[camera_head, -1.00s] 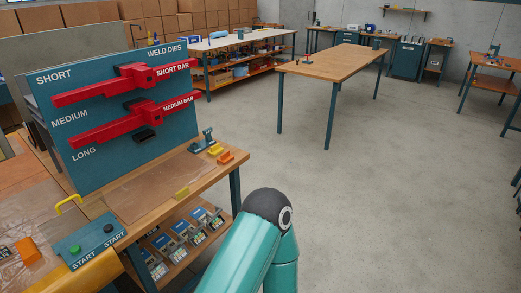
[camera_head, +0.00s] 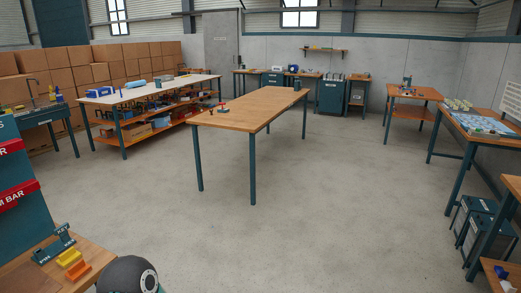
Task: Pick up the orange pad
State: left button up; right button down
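An orange pad-like block (camera_head: 78,271) lies on the near wooden bench at the lower left, next to a yellow block (camera_head: 69,258). I cannot tell for sure that this orange block is the pad of the task. A dark rounded joint of my own arm shows at the bottom edge, just right of the bench corner. Neither of my grippers is in view.
The near bench (camera_head: 95,250) carries a small dark stand (camera_head: 62,238) and a teal panel with red bars (camera_head: 18,194). Open concrete floor (camera_head: 310,210) lies between.

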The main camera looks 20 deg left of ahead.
aim_at(80, 269)
jog(key=u, duration=0.5)
jog(key=i, duration=1.1)
jog(key=u, duration=0.95)
jog(key=i, duration=0.35)
jog(key=u, duration=0.15)
jog(key=k, duration=0.8)
jog(key=u, duration=0.2)
jog(key=i, duration=0.65)
